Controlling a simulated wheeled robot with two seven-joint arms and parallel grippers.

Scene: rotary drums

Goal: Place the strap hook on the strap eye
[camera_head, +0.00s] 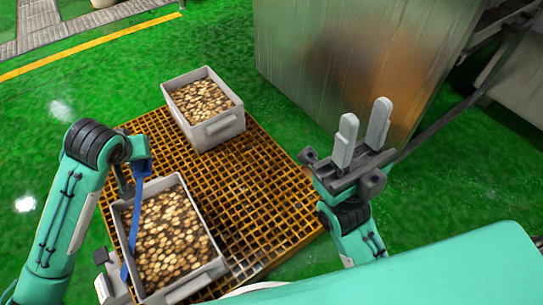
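A blue strap (134,218) hangs down over the left side of the near grey crate (203,282). Its upper end meets a blue piece by the end of my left arm. I cannot make out the strap hook or the strap eye as separate parts. My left gripper is not clearly visible; the arm's end is at the crate's upper left corner, and its fingers cannot be told apart. My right gripper (363,115) points up, with its two pale fingers apart and nothing between them. It is right of the pallet, away from the strap.
The near crate, full of round brownish pieces, stands on an orange grated pallet (262,190). A second filled crate (222,130) stands further back on it. A large metal cabinet (345,50) stands behind my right gripper. Green floor (130,72) is clear at the back left.

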